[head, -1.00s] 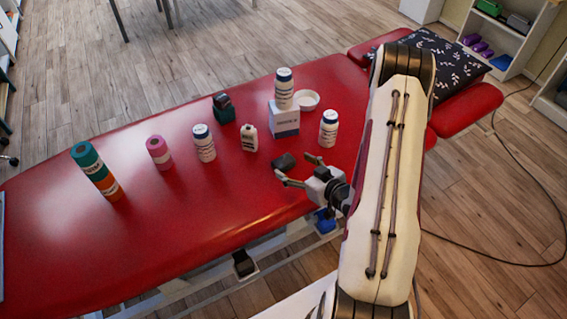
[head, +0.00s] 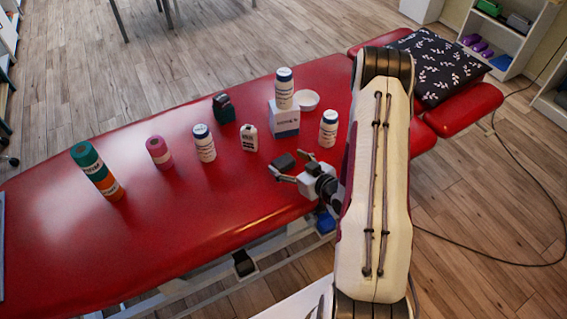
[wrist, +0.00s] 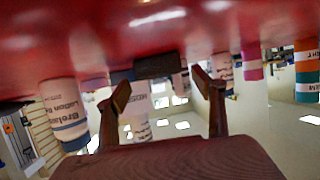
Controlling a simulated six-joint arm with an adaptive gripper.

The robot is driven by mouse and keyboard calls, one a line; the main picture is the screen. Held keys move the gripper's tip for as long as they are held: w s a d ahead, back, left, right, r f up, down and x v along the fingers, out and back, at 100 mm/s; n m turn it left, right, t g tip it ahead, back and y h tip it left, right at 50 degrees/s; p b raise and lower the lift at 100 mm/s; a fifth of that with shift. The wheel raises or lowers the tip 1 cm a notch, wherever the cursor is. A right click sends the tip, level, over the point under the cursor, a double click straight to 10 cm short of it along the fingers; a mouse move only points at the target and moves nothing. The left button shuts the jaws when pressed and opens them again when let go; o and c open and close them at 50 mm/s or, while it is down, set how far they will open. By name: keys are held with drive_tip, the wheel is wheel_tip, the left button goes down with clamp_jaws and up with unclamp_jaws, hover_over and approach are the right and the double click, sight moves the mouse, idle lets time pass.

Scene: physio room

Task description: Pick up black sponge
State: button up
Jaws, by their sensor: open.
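The black sponge (head: 283,161) is a small dark block lying on the red treatment table near its front edge. My gripper (head: 290,167) is open, with its two fingers reaching toward the sponge from the right and front. In the wrist view, which looks upside down, the sponge (wrist: 160,66) appears ahead between the two open fingers (wrist: 161,90). I cannot tell whether either fingertip touches it. Nothing is held.
A white bottle (head: 328,129) stands just behind my gripper. A box (head: 285,122) with a bottle (head: 284,88) on top is farther back, beside a white bowl (head: 309,101). A small white bottle (head: 249,138) stands left of the sponge. The red table (head: 225,200) is clear in front.

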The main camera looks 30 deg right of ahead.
sight(284, 160)
drive_tip(key=shift+x, duration=1.95)
drive_tip(key=shift+a+f, duration=0.1)
drive_tip(key=c, duration=1)
